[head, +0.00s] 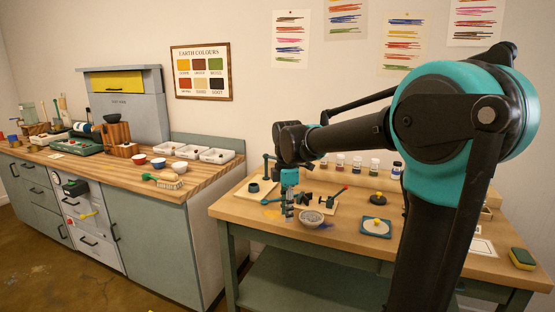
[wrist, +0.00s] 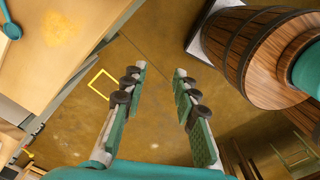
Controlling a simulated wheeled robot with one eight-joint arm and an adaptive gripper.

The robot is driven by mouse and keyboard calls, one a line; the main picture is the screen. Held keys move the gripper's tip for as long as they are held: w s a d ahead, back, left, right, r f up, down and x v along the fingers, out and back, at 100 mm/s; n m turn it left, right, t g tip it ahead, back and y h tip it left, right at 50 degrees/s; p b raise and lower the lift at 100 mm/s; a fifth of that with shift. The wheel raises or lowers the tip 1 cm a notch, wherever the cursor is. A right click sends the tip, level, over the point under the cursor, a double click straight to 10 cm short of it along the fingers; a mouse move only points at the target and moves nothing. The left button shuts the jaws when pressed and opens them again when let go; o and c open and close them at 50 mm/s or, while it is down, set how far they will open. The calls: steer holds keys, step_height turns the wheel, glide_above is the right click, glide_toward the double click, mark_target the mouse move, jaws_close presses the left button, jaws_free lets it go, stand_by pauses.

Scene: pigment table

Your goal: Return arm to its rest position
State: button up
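My arm (head: 355,138) reaches from the right of the head view across the workbench, bent at a large teal joint. My gripper (head: 289,205) hangs downward near the bench's front edge, left of a grey bowl. In the wrist view my gripper (wrist: 159,72) has its two fingers spread apart with nothing between them. Brown floor (wrist: 155,110) shows below and between the fingers. No held object is visible.
A cabinet counter (head: 140,185) stands left. In the wrist view, a bench corner (wrist: 60,60) lies upper left.

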steer(key=s+d+f+m+t, duration=0.4)
steer(key=s+d+f+m, duration=1.2)
steer(key=m, duration=0.4)
steer(key=shift+s+f+m, duration=0.4)
steer(key=shift+s+f, duration=0.15)
steer(key=shift+f, duration=0.15)
steer(key=shift+c, duration=0.6)
